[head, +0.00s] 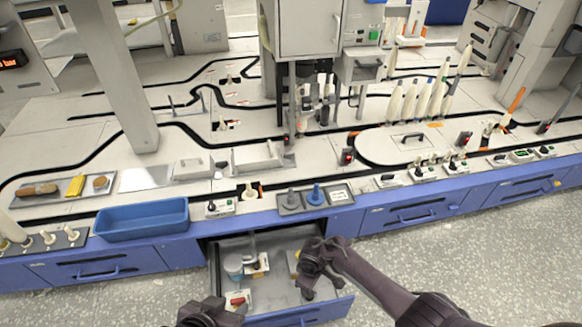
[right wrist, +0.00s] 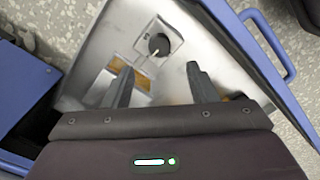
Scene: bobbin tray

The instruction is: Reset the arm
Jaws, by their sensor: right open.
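The open drawer (head: 285,240) sticks out from the blue bench front. My right arm reaches in from the lower right, and its gripper (head: 310,272) is over the drawer's right part. In the right wrist view the two fingers of this gripper (right wrist: 160,82) stand apart with nothing between them. A dark round piece on a grey plate (right wrist: 158,45) lies in the drawer beyond the fingertips. My left gripper (head: 205,312) is at the bottom edge, in front of the drawer's left side; its fingers cannot be made out clearly.
The drawer also holds a pale blue cup (head: 233,265) and a red-handled item (head: 237,299). A blue tray (head: 142,219) stands on the bench to the left. White cones (head: 422,103) stand at the back right. Open floor (head: 440,265) lies to the right.

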